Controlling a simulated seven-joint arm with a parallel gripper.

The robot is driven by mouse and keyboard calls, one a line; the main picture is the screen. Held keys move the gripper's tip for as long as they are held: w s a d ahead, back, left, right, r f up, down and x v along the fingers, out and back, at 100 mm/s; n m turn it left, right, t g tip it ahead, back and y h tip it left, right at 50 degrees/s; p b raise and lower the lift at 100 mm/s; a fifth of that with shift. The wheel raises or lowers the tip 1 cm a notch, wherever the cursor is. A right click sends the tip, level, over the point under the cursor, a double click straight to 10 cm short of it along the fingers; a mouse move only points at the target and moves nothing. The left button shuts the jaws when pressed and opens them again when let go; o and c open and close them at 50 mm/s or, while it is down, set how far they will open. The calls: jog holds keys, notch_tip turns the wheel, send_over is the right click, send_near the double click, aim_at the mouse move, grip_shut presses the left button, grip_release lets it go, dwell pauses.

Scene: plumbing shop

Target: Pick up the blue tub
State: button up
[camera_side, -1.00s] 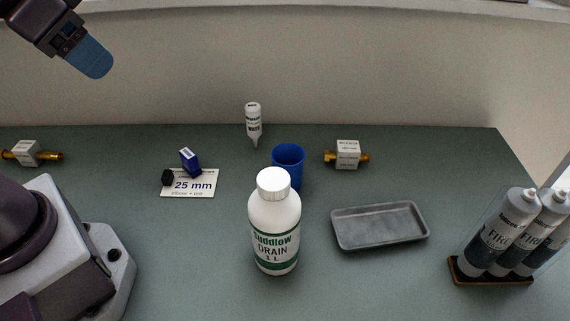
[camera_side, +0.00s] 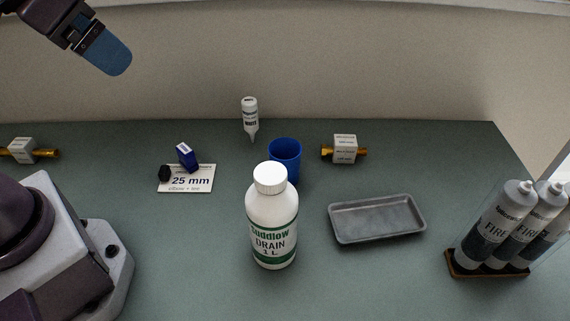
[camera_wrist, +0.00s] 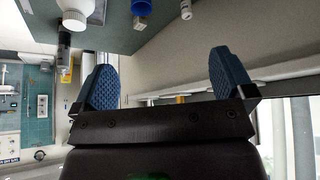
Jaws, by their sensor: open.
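The blue tub (camera_side: 287,153) stands upright on the green bench, behind and a little right of the white drain cleaner bottle (camera_side: 272,222). The bottle hides part of the tub's lower left side. In the wrist view a small blue shape at the top edge (camera_wrist: 141,7) looks like the tub, partly cut off. My gripper (camera_side: 108,57) is high at the upper left in the side view, far from the tub and above the bench. In the wrist view its two blue fingers (camera_wrist: 166,76) are wide apart with nothing between them.
A grey tray (camera_side: 377,219) lies right of the bottle. Sealant cartridges (camera_side: 497,225) stand in a holder at right. A small tube (camera_side: 250,118) and a tagged brass fitting (camera_side: 344,149) flank the tub. A 25 mm card (camera_side: 190,180) lies left; another brass fitting (camera_side: 22,151) is far left.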

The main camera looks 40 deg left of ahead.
jog(key=w+d+f+t+h, duration=0.1)
jog(key=w+d+f, duration=0.1)
jog(key=w, duration=0.3)
jog(key=w+d+f+t, duration=0.1)
jog(key=w+d, duration=0.2)
jog(key=w, duration=0.2)
jog(key=n+t+y, duration=0.2)
jog(key=t+y, duration=0.2)
jog(key=t, duration=0.2)
send_over(293, 145)
jog(key=s+d, duration=0.1)
jog(key=s, duration=0.5)
notch_tip(293, 145, down, 17)
jog(key=shift+w+f, duration=0.15)
jog(key=shift+f, duration=2.35)
notch_tip(293, 145, down, 2)
jog(key=shift+f, duration=0.1)
jog(key=shift+f+x, duration=0.2)
jog(key=shift+x, duration=0.85)
jog(key=shift+w+f, duration=0.2)
jog(key=shift+w, duration=0.2)
jog(key=c, duration=1)
